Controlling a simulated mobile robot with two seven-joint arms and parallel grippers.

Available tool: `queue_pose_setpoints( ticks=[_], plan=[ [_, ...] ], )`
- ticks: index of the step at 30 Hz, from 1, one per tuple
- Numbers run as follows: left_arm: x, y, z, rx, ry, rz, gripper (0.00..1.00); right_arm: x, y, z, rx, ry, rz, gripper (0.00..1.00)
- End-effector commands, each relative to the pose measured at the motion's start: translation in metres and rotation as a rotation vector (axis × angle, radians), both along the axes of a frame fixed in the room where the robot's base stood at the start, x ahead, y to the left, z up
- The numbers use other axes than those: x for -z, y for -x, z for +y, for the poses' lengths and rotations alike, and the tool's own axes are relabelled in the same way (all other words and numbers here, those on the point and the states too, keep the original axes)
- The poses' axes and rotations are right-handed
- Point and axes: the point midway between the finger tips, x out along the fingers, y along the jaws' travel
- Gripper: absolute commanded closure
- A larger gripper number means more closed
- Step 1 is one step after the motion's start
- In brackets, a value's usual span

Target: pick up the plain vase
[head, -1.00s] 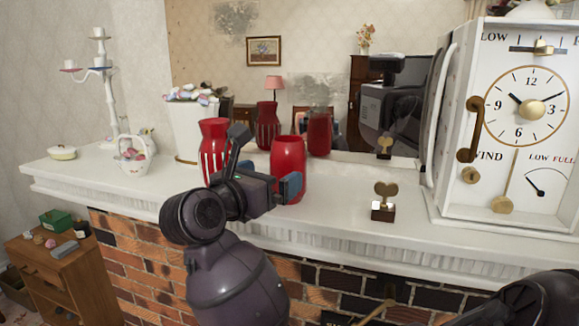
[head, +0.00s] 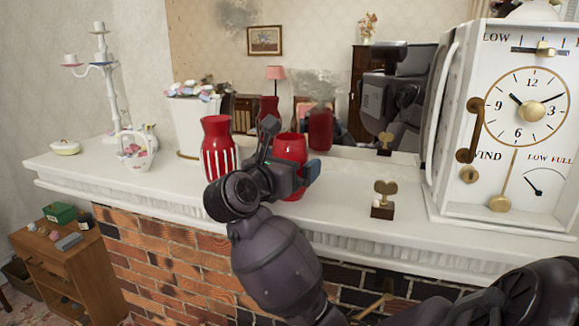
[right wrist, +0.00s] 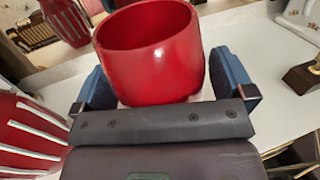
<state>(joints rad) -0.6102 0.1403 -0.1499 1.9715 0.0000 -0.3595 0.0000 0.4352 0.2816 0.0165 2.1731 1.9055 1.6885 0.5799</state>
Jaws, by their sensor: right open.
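The plain red vase (head: 291,148) stands upright on the white mantel, partly hidden by my right gripper (head: 290,158). In the right wrist view the plain vase (right wrist: 150,50) is between the two blue-padded fingers of my right gripper (right wrist: 165,82). The fingers are open, one on each side of it, with a visible gap on the right. I cannot tell whether the left finger touches it. A red vase with white stripes (head: 217,160) stands just to its left. It also shows at the left edge of the right wrist view (right wrist: 30,135). My left gripper is not in view.
The mantel (head: 345,212) also holds a white planter (head: 187,125), a basket (head: 134,152) and a candelabrum (head: 108,85) on the left. A small key stand (head: 382,207) and a large white clock (head: 510,130) are on the right. A mirror behind shows reflections.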

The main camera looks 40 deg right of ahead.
Motion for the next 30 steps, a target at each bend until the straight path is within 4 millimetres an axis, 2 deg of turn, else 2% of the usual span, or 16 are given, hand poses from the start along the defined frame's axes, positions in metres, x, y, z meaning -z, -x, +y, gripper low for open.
queue_pose_setpoints(
  ticks=[1, 2, 12, 23, 26, 30],
  plan=[
    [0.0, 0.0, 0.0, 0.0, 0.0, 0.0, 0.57, 0.0, 0.0, 0.0, 0.0, 0.0, 0.0, 0.02],
    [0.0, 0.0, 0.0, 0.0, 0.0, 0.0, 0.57, 0.0, 0.0, 0.0, 0.0, 0.0, 0.0, 0.06],
    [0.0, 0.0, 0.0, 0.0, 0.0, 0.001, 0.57, 0.0, 0.0, 0.0, 0.0, 0.0, 0.0, 0.58],
    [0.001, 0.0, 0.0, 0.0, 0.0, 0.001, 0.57, -0.007, 0.0, 0.001, -0.001, 0.0, -0.005, 0.6],
    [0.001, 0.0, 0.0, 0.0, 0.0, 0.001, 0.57, -0.018, 0.0, 0.001, -0.001, -0.001, -0.007, 0.6],
    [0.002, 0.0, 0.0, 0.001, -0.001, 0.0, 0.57, -0.043, 0.0, 0.001, -0.001, -0.001, -0.009, 0.6]
  ],
)
